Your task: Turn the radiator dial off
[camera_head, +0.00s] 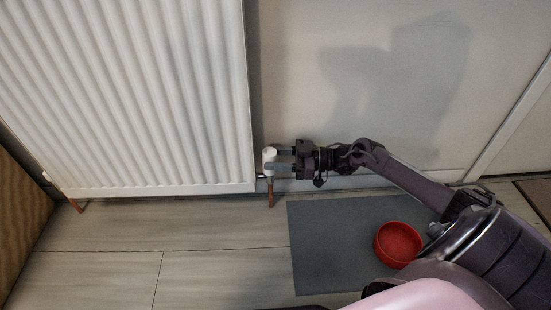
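The white radiator (130,95) hangs on the wall at the left. Its white dial (269,157) sits at its lower right corner, above a copper pipe (270,194) that goes down to the floor. My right gripper (276,161) comes in from the right, level with the dial. Its two fingers are apart, one higher and one lower, and their tips reach the dial's right side. I cannot tell whether they touch or grip it. My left gripper is not in view.
A grey mat (315,245) lies on the floor below my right arm, with a red bowl (397,243) on it. The wood floor (160,245) at the left is clear. A wooden panel (20,220) stands at the far left. The wall (300,70) is close behind my gripper.

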